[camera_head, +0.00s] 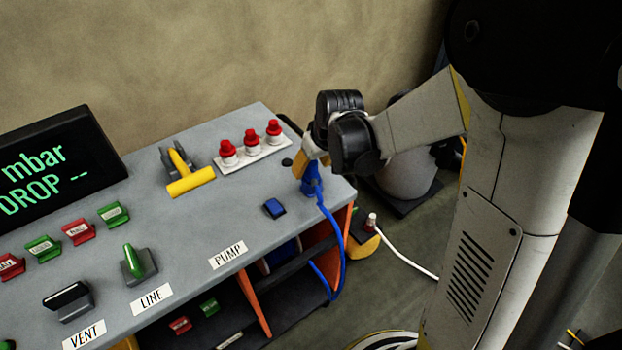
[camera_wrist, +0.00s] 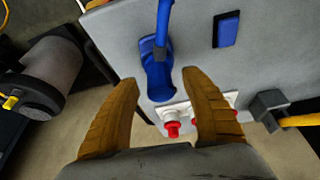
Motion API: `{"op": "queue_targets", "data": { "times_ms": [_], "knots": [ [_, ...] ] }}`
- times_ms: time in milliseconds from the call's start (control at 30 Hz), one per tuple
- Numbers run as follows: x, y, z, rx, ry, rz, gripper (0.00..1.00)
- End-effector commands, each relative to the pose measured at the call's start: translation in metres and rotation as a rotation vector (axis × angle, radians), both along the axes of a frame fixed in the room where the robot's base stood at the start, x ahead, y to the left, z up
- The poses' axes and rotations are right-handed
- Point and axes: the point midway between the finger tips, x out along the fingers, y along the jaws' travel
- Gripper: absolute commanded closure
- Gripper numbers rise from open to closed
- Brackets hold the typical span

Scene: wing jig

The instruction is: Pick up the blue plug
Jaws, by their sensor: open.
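The blue plug (camera_head: 311,184) stands near the right end of the grey bench top (camera_head: 240,209), with a blue cable running from it over the edge. In the wrist view the plug (camera_wrist: 157,76) lies between and just beyond the fingertips of my gripper (camera_wrist: 162,80), nearer the left finger. My gripper is open, with tan fingers apart. In the head view my gripper (camera_head: 306,160) is at the plug, and my wrist partly hides both. I cannot tell whether a finger touches the plug.
A white strip with red-capped fittings (camera_head: 250,148) lies behind the plug. A blue block (camera_head: 275,208) sits in front of it. A yellow-handled lever (camera_head: 190,182) is farther left. Switches and a display (camera_head: 52,169) fill the left side. The blue cable (camera_head: 343,246) hangs off the right edge.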

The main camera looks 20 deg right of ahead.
Motion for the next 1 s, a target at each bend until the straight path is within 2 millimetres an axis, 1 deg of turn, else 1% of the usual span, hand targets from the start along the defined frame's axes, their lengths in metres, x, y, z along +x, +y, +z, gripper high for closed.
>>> {"op": "queue_targets", "data": {
  "times_ms": [33,233,267,300,367,400,433,833,1000],
  "knots": [
    [0.001,0.001,-0.005,0.000,0.000,0.000,0.45],
    [0.002,0.000,-0.004,0.000,0.000,0.000,0.45],
    [0.002,0.000,-0.004,0.000,0.000,0.000,0.50],
    [0.001,0.001,-0.004,0.000,0.000,0.000,0.62],
    [0.001,0.000,-0.004,0.000,0.000,0.000,0.80],
    [0.001,0.000,-0.004,0.000,0.000,0.000,0.93],
    [0.001,0.000,-0.004,0.000,0.000,0.000,1.00],
    [0.002,0.000,-0.003,0.000,0.000,0.000,1.00],
    [0.002,0.000,0.008,0.000,0.000,0.000,1.00]
  ]
}}
